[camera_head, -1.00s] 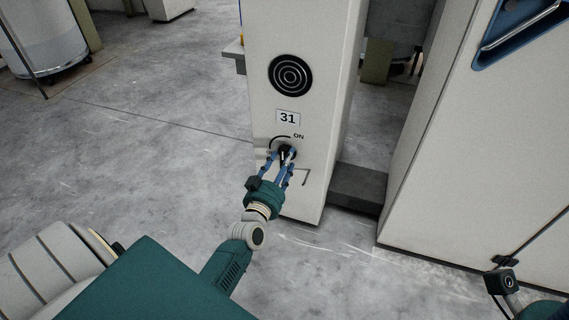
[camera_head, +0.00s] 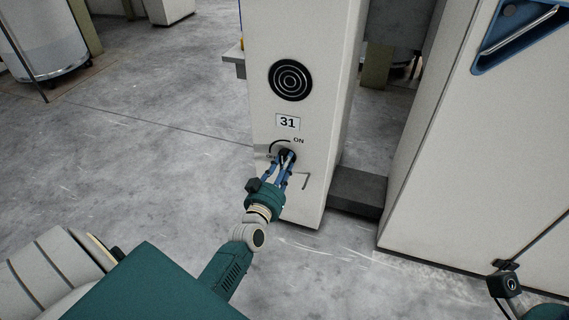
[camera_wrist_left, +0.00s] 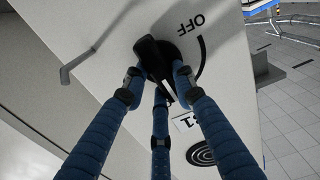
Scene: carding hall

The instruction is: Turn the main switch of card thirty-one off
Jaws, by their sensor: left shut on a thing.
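The main switch is a black rotary knob (camera_wrist_left: 155,60) on the pale front panel of card thirty-one (camera_head: 300,205), below the "31" plate (camera_head: 288,122). A black arc runs above it, with "ON" at its upper right and "OFF" at its left, partly hidden. My left gripper (camera_head: 287,158) is shut on the knob, its blue fingers around it. In the left wrist view the fingers (camera_wrist_left: 158,80) press on the knob from its sides, and "OFF" shows upside down beside it. The fingers hide part of the knob, so its exact setting is hard to tell.
A round black grille (camera_head: 290,80) is above the plate. A bent grey handle (camera_wrist_left: 85,60) sticks out of the panel near the knob. A large pale cabinet (camera_head: 470,160) stands at the right, past a dark low block (camera_head: 357,190).

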